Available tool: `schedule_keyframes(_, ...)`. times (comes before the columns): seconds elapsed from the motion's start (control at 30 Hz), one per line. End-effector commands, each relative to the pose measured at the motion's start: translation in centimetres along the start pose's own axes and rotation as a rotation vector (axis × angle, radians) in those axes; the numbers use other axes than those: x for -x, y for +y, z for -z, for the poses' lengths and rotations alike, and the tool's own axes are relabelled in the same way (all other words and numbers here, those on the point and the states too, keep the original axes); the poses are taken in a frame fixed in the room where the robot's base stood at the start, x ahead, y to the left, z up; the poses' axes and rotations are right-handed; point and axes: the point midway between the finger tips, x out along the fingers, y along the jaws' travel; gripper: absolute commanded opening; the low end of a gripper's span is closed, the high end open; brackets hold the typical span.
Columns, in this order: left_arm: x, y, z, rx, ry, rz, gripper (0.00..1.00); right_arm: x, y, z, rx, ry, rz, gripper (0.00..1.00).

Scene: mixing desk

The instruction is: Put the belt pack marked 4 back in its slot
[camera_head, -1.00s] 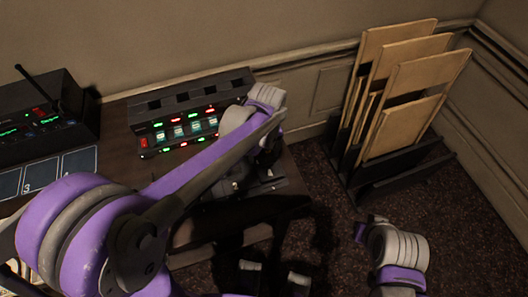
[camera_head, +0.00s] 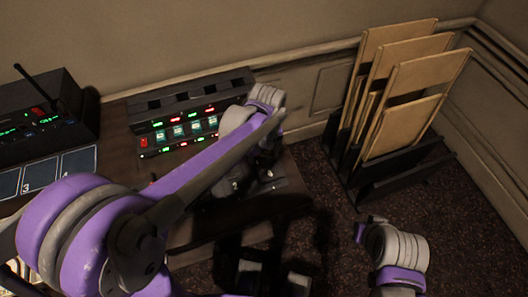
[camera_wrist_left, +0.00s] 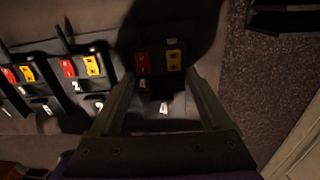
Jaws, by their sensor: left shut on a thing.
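The belt pack marked 4 (camera_wrist_left: 173,60), dark with a red and a yellow button, is between the fingers of my left gripper (camera_wrist_left: 160,80). The gripper is shut on it. Its own number is blurred. A white 4 label (camera_wrist_left: 163,108) shows just below it on the charger base (camera_wrist_left: 120,124). I cannot tell whether the pack is seated in the slot or just above it. In the head view my left forearm covers much of the charger area, and the fingers are hard to make out.
The belt pack marked 2 (camera_wrist_left: 93,66) stands left of the held one, with another pack (camera_wrist_left: 22,74) farther left. A lit intercom unit (camera_head: 190,112) stands at the desk's back. A radio unit with an antenna (camera_head: 40,115) is left. A board rack (camera_head: 410,165) stands on the floor right.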

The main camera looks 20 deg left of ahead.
Motion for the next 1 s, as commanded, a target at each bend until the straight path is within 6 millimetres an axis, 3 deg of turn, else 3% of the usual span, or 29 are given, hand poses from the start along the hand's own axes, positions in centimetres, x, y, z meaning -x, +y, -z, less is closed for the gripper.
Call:
schedule_keyframes(0.8, -0.82, -0.03, -0.01, 0.0, 0.0, 0.0, 0.19, -0.55, 0.0, -0.4, 0.0, -0.003, 0.0, 0.0)
schedule_keyframes(0.83, -0.82, -0.03, -0.01, 0.0, 0.0, 0.0, 0.84, -0.55, 0.0, -0.4, 0.0, -0.003, 0.0, 0.0)
schedule_keyframes(0.93, -0.82, -0.03, 0.0, 0.0, 0.0, 0.0, 1.0, -0.55, 0.0, -0.4, 0.0, -0.003, 0.0, 0.0)
schedule_keyframes(1.0, -0.82, -0.03, 0.0, 0.0, 0.0, 0.0, 1.0, -0.55, 0.0, -0.4, 0.0, -0.003, 0.0, 0.0)
